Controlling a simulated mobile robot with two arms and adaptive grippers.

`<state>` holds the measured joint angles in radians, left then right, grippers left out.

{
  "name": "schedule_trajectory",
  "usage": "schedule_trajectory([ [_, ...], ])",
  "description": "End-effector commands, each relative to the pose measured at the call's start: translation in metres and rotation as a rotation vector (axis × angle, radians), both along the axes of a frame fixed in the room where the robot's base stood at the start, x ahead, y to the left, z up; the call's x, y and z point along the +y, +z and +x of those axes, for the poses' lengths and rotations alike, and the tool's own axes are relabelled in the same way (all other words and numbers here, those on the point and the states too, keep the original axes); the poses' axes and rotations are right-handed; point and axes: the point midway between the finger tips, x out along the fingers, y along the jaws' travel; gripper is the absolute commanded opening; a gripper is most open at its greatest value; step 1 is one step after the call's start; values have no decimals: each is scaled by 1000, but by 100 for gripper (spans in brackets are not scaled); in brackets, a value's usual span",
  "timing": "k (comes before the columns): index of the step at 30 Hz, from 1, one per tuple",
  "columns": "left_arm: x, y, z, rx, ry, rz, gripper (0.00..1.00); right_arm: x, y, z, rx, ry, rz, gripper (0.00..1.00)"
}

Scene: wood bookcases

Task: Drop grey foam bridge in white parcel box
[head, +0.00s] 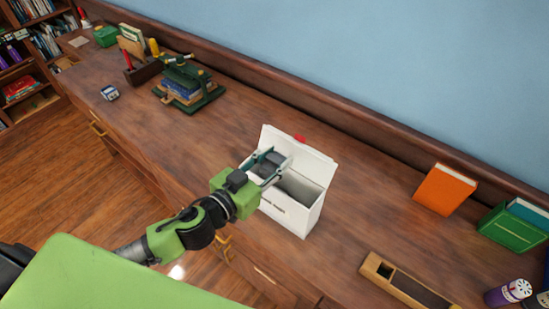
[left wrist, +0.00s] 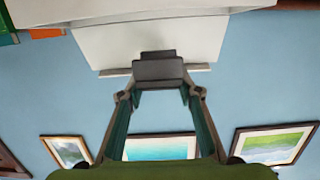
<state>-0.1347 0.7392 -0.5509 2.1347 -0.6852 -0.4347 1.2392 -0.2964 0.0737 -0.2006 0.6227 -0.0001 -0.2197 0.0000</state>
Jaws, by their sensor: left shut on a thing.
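The white parcel box (head: 290,212) stands on the wooden desk in the middle of the head view, its lid raised at the back. My left gripper (head: 271,166) is over the left part of the box opening, shut on the grey foam bridge (head: 272,156). In the left wrist view the dark grey foam bridge (left wrist: 158,71) sits between the tips of my left gripper (left wrist: 158,88), in front of the white box (left wrist: 150,40). Whether the bridge is below the box rim is hard to tell. My right gripper is out of view.
A wooden tray (head: 407,284) lies at the front right. A stack of books (head: 188,90) is farther left.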

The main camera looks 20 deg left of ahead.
Motion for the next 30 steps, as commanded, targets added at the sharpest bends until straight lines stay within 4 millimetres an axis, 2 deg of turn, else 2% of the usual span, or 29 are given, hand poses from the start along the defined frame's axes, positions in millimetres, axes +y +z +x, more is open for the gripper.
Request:
schedule_trajectory([
  [4, 0, 1, 0, 0, 0, 0, 23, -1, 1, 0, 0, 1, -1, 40],
  [6, 0, 1, 0, 0, 0, 0, 45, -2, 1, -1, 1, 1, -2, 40],
  [7, 0, 1, 0, 0, 0, 0, 52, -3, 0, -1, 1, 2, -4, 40],
  [20, 1, 1, -3, 0, 0, 0, 52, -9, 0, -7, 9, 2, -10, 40],
  [30, 14, 5, -39, 4, 0, -2, 52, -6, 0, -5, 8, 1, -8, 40],
])
